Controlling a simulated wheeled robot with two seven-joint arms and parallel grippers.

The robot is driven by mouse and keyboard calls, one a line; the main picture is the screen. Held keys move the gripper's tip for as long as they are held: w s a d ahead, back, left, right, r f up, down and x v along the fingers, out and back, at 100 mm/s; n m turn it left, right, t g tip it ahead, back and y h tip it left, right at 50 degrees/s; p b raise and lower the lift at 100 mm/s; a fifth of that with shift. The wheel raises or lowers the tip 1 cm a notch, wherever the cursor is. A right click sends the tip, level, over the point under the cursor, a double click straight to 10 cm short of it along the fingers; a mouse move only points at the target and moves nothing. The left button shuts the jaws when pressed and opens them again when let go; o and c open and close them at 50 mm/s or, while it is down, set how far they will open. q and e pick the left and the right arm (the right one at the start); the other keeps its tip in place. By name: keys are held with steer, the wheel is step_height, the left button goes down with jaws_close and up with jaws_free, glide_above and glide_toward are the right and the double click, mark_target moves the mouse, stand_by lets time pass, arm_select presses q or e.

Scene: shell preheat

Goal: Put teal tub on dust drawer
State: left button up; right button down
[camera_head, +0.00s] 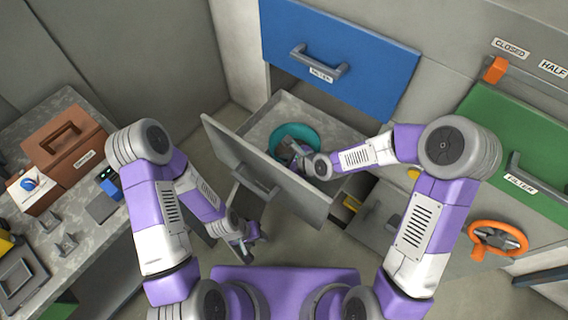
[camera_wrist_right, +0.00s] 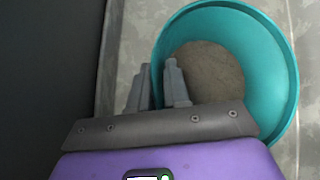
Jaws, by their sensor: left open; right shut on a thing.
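The teal tub (camera_head: 311,134) is over the pulled-out grey drawer (camera_head: 262,128), near its middle. In the right wrist view the tub (camera_wrist_right: 284,75) is round, with grey-brown material inside. My right gripper (camera_wrist_right: 160,88) is shut on the tub's near wall, one finger inside and one outside. In the head view the right gripper (camera_head: 296,150) partly hides the tub. I cannot tell whether the tub's base touches the drawer. My left gripper (camera_head: 246,252) is open and empty, low in front of the drawer's handle.
A green filter panel (camera_head: 520,140) and an orange handwheel (camera_head: 497,238) are at right. A bench (camera_head: 85,215) at left holds a brown box (camera_head: 62,143) and small items.

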steer(key=shift+f, duration=0.1)
steer(key=c, duration=1.1)
jaws_free()
steer(key=shift+s+d+r, duration=0.15)
steer(key=shift+d+r, duration=0.1)
steer(key=shift+r, duration=0.05)
steer(key=p+v, duration=0.5)
steer(key=v, duration=0.6)
steer(key=shift+r, duration=0.1)
